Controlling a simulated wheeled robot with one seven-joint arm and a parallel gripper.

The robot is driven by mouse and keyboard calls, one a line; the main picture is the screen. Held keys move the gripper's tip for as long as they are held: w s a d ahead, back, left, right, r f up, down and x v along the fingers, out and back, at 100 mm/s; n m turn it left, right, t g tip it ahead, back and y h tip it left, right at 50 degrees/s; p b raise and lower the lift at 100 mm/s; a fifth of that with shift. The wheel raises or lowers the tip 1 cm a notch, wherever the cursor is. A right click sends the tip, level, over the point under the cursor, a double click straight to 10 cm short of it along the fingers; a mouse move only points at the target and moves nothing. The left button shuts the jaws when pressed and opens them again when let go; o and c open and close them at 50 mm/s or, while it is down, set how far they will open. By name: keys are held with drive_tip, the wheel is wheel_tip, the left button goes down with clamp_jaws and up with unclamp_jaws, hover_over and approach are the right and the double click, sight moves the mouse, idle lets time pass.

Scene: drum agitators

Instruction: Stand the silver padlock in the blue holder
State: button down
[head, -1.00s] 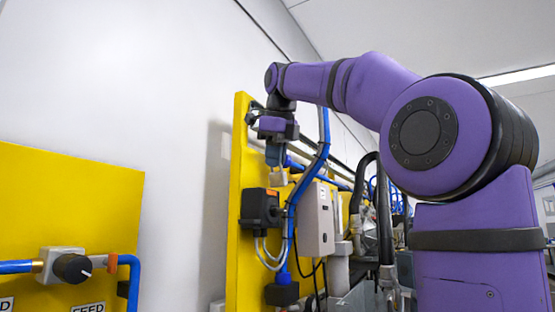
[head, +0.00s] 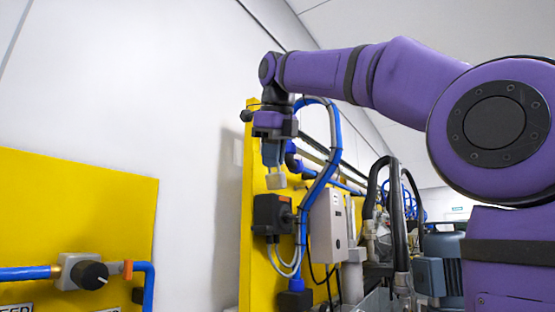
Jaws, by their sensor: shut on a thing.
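My gripper (head: 273,160) points down in front of the yellow panel, at the far end of my purple arm. It is shut on a small pale silver block, which looks like the padlock (head: 276,181). The padlock hangs upright below the fingers, above the black box on the panel, with its upper part hidden by the fingers. I cannot make out the blue holder in this view.
A black box (head: 271,213) with grey cables sits on the yellow panel (head: 258,271), below the padlock. Blue pipes (head: 321,187) and a pale grey box (head: 327,222) stand close on the right. A nearer yellow panel (head: 80,205) carries a black knob (head: 92,275) at left.

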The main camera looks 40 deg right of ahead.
drive_tip(key=s+a, duration=0.2)
drive_tip(key=a, duration=0.3)
drive_tip(key=shift+s+a, duration=0.15)
drive_tip(key=shift+a, duration=0.25)
idle(0.3)
